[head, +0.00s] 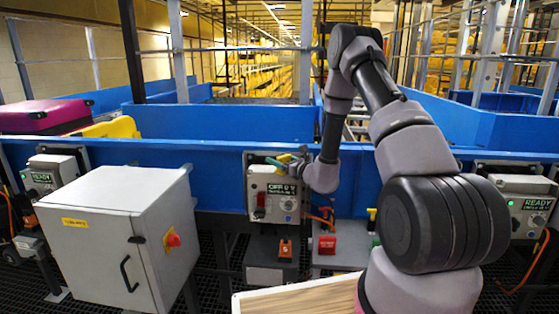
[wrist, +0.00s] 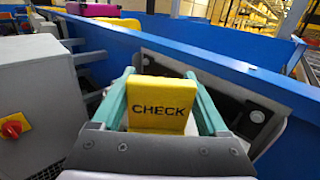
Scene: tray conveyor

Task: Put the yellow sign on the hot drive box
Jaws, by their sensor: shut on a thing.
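A yellow sign (wrist: 158,105) reading CHECK is upright between the teal fingers of my gripper (wrist: 158,76) in the wrist view. My gripper is shut on it. In the head view, my gripper (head: 284,160) is at the top of the middle drive box (head: 272,197), whose display text is partly covered and hard to read. I cannot tell whether the sign touches that box. A left drive box (head: 52,174) and a right drive box (head: 524,206) both show READY. No heat mark is clear on any of them.
A grey cabinet (head: 110,240) with a red knob stands at the front left. The blue conveyor wall (head: 215,165) runs behind the boxes. A pink case (head: 45,116) and a yellow item (head: 112,128) sit behind it at left. A red button box (head: 327,243) is low in the middle.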

